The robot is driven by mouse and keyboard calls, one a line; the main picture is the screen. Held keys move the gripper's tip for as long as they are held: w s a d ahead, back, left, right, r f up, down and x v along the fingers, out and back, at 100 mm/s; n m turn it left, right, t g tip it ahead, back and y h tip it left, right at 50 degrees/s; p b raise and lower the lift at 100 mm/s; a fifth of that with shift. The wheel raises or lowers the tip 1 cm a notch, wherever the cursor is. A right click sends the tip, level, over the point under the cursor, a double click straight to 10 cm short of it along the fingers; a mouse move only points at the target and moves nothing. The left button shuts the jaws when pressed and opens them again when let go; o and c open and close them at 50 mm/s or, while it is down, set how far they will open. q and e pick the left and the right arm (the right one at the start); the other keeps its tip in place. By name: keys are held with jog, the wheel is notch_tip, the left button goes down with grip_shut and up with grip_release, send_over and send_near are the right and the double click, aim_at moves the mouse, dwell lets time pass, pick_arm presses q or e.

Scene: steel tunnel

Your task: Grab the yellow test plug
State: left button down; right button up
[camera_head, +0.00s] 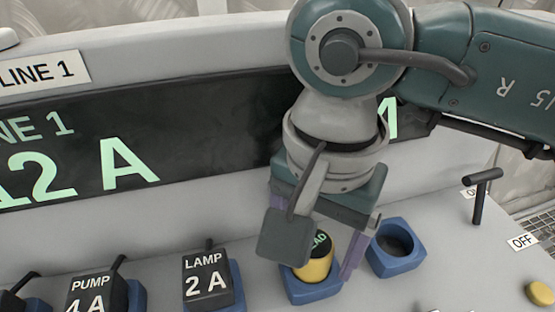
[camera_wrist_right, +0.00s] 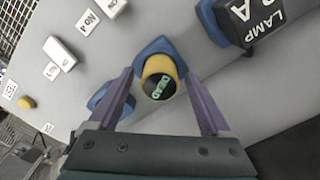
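The yellow test plug (camera_head: 316,269) has a black top with green lettering and stands in a blue socket (camera_head: 310,292) on the grey panel. In the right wrist view the plug (camera_wrist_right: 158,65) lies between my fingers, and its top reads "DEAD". My right gripper (camera_head: 318,255) is above the plug, with its purple fingers spread on either side. In the wrist view the right gripper (camera_wrist_right: 157,76) is open, with gaps showing beside the plug. In the head view, the wrist camera housing hides part of the plug and one finger. My left gripper is not in view.
An empty blue socket (camera_head: 410,260) sits just right of the plug. Black plugs marked LAMP 2 A (camera_head: 207,280) and PUMP 4 A (camera_head: 97,295) stand to the left. A dark display (camera_head: 220,125) rises behind. A T-handle (camera_head: 480,195) stands at the right.

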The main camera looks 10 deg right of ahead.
grip_shut()
dwell(0.4)
jog(key=shift+r, duration=0.1)
